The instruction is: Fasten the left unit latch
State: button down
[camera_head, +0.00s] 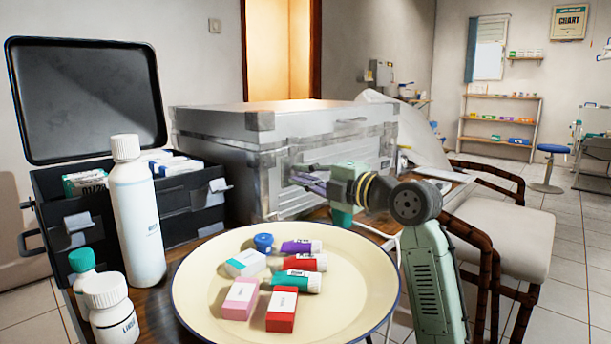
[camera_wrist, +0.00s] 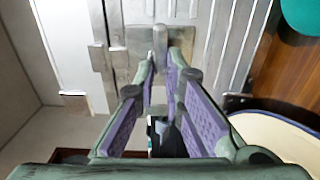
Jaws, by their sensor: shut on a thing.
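The dental unit is a silver metal case (camera_head: 215,155) behind the cream tray, with grey corner caps and a closed-looking lid. My gripper (camera_head: 308,181) is at the case's front face, near its left corner. In the wrist view, the purple-padded fingers of my gripper (camera_wrist: 163,68) reach to a small grey latch lever (camera_wrist: 160,38) on a metal plate (camera_wrist: 130,50). The fingers are shut on the lever at their tips. In the head view the fingers and arm cover the latch, so whether it is fastened cannot be told.
A round cream tray (camera_head: 200,290) with small boxes and tubes stands in front. A white bottle (camera_head: 138,215), smaller bottles and an open black case (camera_head: 85,100) are at left. A stool-like padded seat (camera_head: 512,235) is at right.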

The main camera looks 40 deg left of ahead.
jog(key=c, duration=1.7)
grip_release()
jog(key=d, duration=0.8)
jog(key=s+d, duration=0.1)
jog(key=d, duration=0.3)
